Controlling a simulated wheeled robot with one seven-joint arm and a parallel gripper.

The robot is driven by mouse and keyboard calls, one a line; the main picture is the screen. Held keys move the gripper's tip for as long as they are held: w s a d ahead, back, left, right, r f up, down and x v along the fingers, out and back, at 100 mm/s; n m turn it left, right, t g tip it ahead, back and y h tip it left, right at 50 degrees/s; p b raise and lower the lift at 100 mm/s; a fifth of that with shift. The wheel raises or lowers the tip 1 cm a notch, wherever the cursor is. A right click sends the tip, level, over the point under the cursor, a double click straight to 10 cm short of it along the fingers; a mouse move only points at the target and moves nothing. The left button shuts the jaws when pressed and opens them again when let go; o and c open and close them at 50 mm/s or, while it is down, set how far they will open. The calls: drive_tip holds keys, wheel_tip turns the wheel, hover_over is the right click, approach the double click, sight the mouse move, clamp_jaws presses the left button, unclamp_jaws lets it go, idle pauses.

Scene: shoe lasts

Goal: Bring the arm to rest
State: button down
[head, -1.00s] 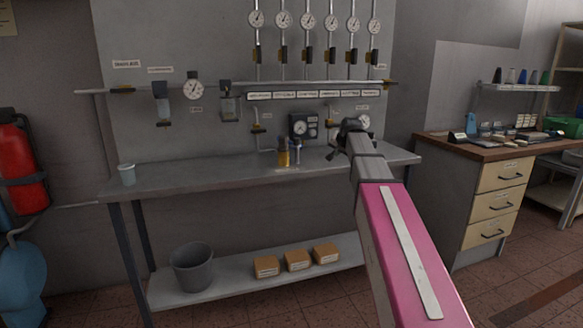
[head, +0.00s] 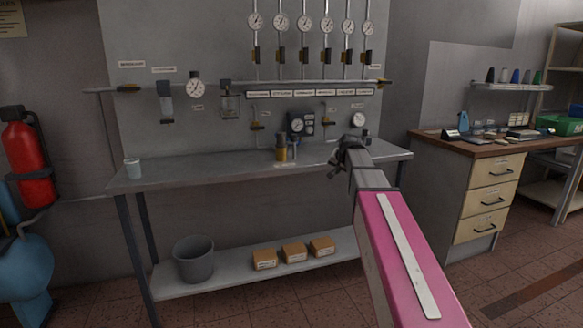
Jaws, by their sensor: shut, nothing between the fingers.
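My arm reaches up from the bottom right of the head view, with a pink link nearest me. My gripper (head: 337,170) is at its far end, small and dark, in front of the right part of the grey bench (head: 215,170). Its fingers are shut and I see nothing held in them. The arm hides part of the bench's right side and the shelf below.
An amber bottle (head: 281,153) stands on the bench left of my gripper, and a pale cup (head: 132,169) at its left end. A bucket (head: 193,259) and boxes (head: 294,251) sit on the lower shelf. A wooden-topped drawer cabinet (head: 488,200) stands at right. The bench's left middle is clear.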

drive_tip(key=s+f+n+g+h, duration=0.1)
drive_tip(key=s+f+n+g, duration=0.3)
drive_tip(key=s+f, duration=2.8)
drive_tip(key=g, duration=0.3)
drive_tip(key=shift+g+h, duration=0.3)
drive_tip(key=shift+w+f, duration=0.1)
